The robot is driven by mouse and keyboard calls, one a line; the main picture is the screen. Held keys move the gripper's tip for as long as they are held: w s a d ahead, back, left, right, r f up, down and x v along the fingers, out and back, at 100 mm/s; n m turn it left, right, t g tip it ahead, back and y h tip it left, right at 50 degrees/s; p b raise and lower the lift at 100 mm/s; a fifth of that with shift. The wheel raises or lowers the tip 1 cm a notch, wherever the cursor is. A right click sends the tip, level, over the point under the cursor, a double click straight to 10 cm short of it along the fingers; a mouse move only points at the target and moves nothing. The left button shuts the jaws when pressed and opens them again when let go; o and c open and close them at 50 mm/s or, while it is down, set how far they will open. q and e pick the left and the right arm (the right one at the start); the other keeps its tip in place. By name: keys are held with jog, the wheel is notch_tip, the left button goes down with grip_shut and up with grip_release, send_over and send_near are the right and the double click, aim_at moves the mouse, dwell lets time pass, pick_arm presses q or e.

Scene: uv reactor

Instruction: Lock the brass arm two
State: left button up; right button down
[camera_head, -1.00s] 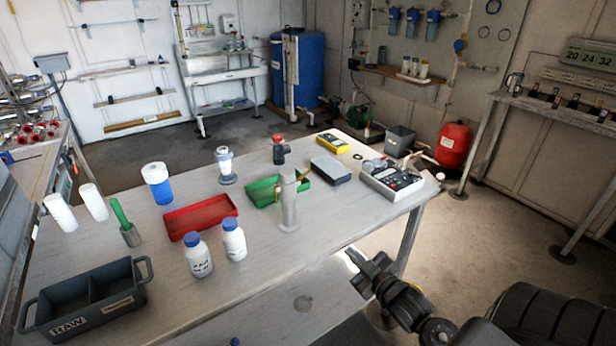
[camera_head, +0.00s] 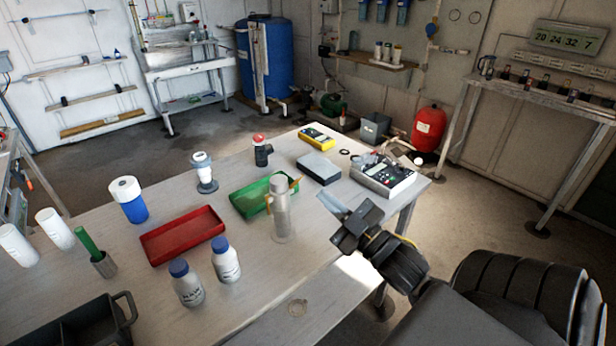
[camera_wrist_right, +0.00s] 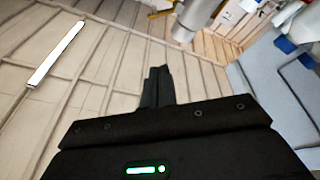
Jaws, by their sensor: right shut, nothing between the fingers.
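A grey metal cylinder (camera_head: 280,208), the UV reactor, stands upright on the table. Two small brass arms show on it, one at its upper right (camera_head: 296,184) and one on its left side (camera_head: 268,203); I cannot tell which is arm two. My right gripper (camera_head: 338,212) is shut and empty, to the right of the cylinder and apart from it. In the right wrist view its fingers (camera_wrist_right: 157,85) are together, and part of a grey metal cylinder (camera_wrist_right: 196,18) shows above them at the top. My left gripper is not in view.
Near the cylinder are a green tray (camera_head: 250,203), a red tray (camera_head: 182,236), two white bottles (camera_head: 226,262) with blue caps, and a grey case (camera_head: 318,168). A meter box (camera_head: 384,180) stands at the table's right end. The table top right of the bottles is mostly bare.

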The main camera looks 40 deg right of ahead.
notch_tip(320, 180, up, 3)
jog(key=p, duration=0.2)
send_over(297, 181)
jog(key=s+a, duration=0.2)
jog(key=shift+s+d+f, duration=0.1)
jog(key=shift+d+f, duration=0.55)
jog(key=shift+f, duration=0.25)
jog(key=shift+s+d+f, duration=0.1)
jog(key=shift+d+f, duration=0.5)
jog(key=shift+f, duration=0.3)
